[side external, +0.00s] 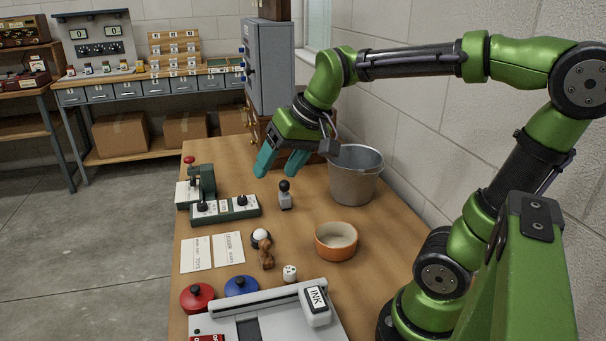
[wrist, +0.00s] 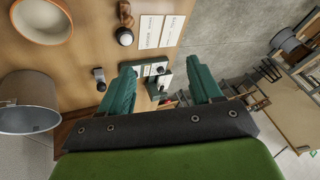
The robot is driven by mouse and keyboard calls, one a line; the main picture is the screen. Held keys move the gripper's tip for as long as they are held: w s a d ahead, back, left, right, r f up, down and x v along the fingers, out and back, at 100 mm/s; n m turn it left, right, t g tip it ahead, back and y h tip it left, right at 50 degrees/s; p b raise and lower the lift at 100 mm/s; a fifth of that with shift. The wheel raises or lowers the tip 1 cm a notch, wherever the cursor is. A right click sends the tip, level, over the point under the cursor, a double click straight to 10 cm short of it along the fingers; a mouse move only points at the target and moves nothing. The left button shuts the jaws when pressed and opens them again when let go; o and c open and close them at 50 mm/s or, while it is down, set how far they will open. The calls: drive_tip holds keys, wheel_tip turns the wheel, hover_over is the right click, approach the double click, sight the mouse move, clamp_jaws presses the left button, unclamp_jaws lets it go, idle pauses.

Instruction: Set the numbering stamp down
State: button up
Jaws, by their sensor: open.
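A small stamp with a grey body and black knob, which looks like the numbering stamp (side external: 285,200), stands upright on the wooden table (side external: 305,285). It also shows in the wrist view (wrist: 100,80), left of my fingers. My gripper (side external: 281,165) is open with its teal fingers apart and nothing between them. In the side external view it hangs above and behind the stamp, not touching it. The fingers also show in the wrist view (wrist: 163,70).
A metal bucket (side external: 355,183) stands right of the stamp, an orange bowl (side external: 337,247) nearer the front. A green two-knob box (side external: 226,210) and a red-knobbed press (side external: 205,183) stand left. A grey cabinet (side external: 268,70) rises behind. Table around the stamp is clear.

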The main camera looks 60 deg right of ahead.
drive_tip(key=s+a+f+n+t, duration=0.1)
drive_tip(key=s+a+f, duration=0.2)
drive_tip(key=s, duration=0.4)
drive_tip(key=shift+s+a+t+y, duration=0.3)
drive_tip(key=shift+s+a, duration=0.05)
drive_tip(key=shift+a, duration=0.55)
drive_tip(key=shift+o, duration=0.3)
drive_tip(key=shift+r, duration=0.1)
